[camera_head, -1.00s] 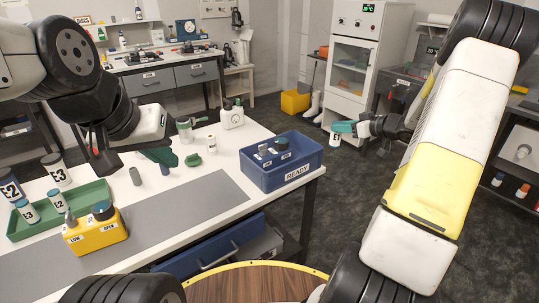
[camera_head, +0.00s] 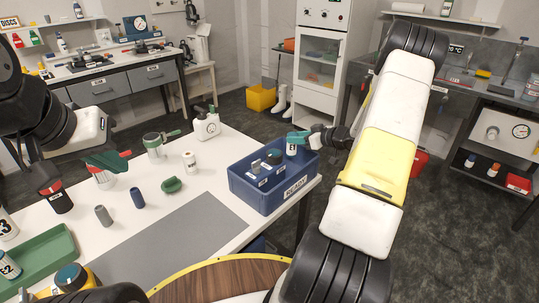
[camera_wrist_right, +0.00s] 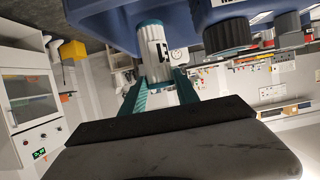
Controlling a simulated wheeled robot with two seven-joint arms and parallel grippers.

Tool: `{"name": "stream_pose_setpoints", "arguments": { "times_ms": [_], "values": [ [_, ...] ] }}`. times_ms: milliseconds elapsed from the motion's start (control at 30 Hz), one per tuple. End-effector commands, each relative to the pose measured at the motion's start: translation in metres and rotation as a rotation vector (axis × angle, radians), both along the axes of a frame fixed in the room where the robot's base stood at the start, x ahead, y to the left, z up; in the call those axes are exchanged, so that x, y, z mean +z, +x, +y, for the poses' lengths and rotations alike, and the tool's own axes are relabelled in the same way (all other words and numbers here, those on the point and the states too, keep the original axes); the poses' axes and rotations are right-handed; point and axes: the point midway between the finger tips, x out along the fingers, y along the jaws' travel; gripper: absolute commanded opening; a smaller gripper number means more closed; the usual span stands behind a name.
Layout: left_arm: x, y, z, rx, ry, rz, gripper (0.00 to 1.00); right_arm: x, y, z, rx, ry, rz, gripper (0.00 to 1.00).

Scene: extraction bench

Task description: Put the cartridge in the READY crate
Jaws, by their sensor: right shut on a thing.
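The cartridge (camera_head: 291,148) is a small white cylinder with a dark-marked label. My right gripper (camera_head: 299,138) is shut on it with teal fingers. It also shows between the fingers in the right wrist view (camera_wrist_right: 154,52). The blue READY crate (camera_head: 262,195) stands at the table's right end. The cartridge is upright at the crate's far side, overlapping its opening in the head view; I cannot tell whether its base is below the rim. My left gripper (camera_head: 108,162) hangs over the left of the table; its finger gap is unclear.
Dark-capped containers (camera_head: 273,157) occupy part of the crate. A white bottle (camera_head: 206,124), a white labelled jar (camera_head: 190,161), a green object (camera_head: 172,184) and small cylinders (camera_head: 137,197) stand left of the crate. A green tray (camera_head: 38,262) lies at left. The grey mat (camera_head: 175,240) is clear.

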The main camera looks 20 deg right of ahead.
Motion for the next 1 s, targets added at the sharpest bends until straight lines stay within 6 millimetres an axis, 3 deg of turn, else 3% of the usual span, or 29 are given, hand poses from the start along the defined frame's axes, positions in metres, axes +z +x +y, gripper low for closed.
{"name": "stream_pose_setpoints", "arguments": {
  "times_ms": [100, 567, 967, 1000],
  "values": [
    [0.000, 0.000, 0.000, 0.000, 0.000, 0.000, 0.00, -0.024, 0.000, 0.001, 0.000, 0.003, 0.003, 0.00],
    [0.000, 0.000, 0.000, 0.000, 0.000, 0.000, 0.00, -0.073, 0.000, 0.000, 0.000, 0.002, 0.001, 0.00],
    [0.000, 0.000, 0.000, 0.000, 0.000, 0.000, 0.00, -0.078, 0.000, 0.000, 0.000, 0.001, -0.001, 0.00],
    [0.000, 0.000, 0.000, 0.000, 0.000, 0.000, 0.00, -0.078, 0.000, 0.000, 0.000, 0.000, -0.001, 0.45]
  ]
}}
